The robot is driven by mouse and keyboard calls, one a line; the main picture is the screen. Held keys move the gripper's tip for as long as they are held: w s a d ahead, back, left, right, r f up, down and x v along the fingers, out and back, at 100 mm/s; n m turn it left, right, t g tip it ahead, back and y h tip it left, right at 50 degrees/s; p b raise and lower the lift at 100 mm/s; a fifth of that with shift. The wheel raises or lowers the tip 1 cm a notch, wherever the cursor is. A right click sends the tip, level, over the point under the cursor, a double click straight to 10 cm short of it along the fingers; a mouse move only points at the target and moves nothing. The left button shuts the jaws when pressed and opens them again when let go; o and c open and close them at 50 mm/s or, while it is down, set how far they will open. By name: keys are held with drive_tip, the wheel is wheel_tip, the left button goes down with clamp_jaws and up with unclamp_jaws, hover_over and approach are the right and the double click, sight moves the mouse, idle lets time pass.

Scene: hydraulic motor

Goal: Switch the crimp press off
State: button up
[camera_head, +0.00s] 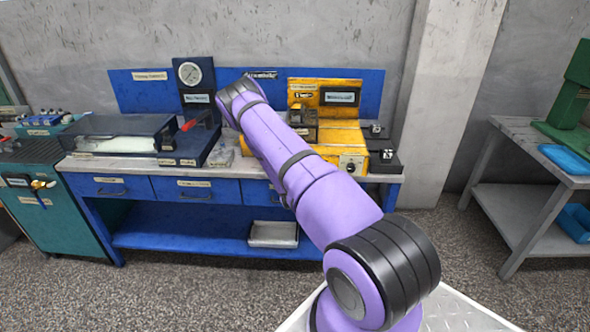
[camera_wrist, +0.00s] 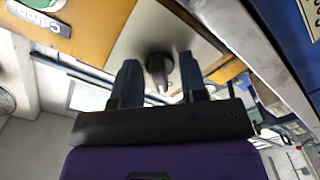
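The yellow crimp press (camera_head: 335,130) stands on the right part of the blue workbench in the head view. A light plate with a small dark knob (camera_head: 351,167) is on its front. In the wrist view, a yellow panel (camera_wrist: 100,22) carries an upside-down label that seems to begin with "Crimp". Beside it, a black rotary knob (camera_wrist: 159,68) sits on a pale metal plate. My gripper (camera_wrist: 158,76) is open, with its two fingers on either side of this knob; I see gaps and cannot tell the depth. My purple arm hides the gripper in the head view.
A grey-topped tester with a red lever (camera_head: 188,125) and a dial gauge (camera_head: 189,73) stand at the bench's left. Small black boxes (camera_head: 384,160) sit right of the press. A grey side table (camera_head: 530,150) is at the far right.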

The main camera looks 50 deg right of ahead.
drive_tip(key=v, duration=1.1)
drive_tip(key=shift+w+r, duration=0.1)
idle(0.5)
drive_tip(key=w+a+r+m+g+y, duration=0.1)
drive_tip(key=w+a+r+m+y, duration=0.1)
drive_tip(key=w+a+r, duration=0.35)
drive_tip(key=w+a+r+m+g+y, duration=0.1)
drive_tip(key=w+a+r+m+y, duration=0.1)
drive_tip(key=r, duration=0.7)
drive_tip(key=s+a+r+n+y, duration=0.1)
drive_tip(key=s+a+r+y, duration=0.15)
drive_tip(key=a+r, duration=0.5)
drive_tip(key=s+a+r+y, duration=0.1)
drive_tip(key=a+r+y, duration=0.35)
drive_tip(key=r, duration=0.55)
drive_tip(key=s+a+r+n+g+y, duration=0.1)
drive_tip(key=s+a+r, duration=0.4)
drive_tip(key=s, duration=0.2)
drive_tip(key=s+a+r+n+g+y, duration=0.1)
drive_tip(key=s+a+r+y, duration=0.1)
drive_tip(key=s+a+r, duration=0.4)
drive_tip(key=s+a+r+n+g, duration=0.1)
drive_tip(key=s+a+r+g, duration=0.1)
drive_tip(key=s, duration=1.7)
drive_tip(key=shift+s+a+r+n, duration=0.15)
drive_tip(key=shift+a+r+n, duration=0.2)
drive_tip(key=shift+r, duration=0.35)
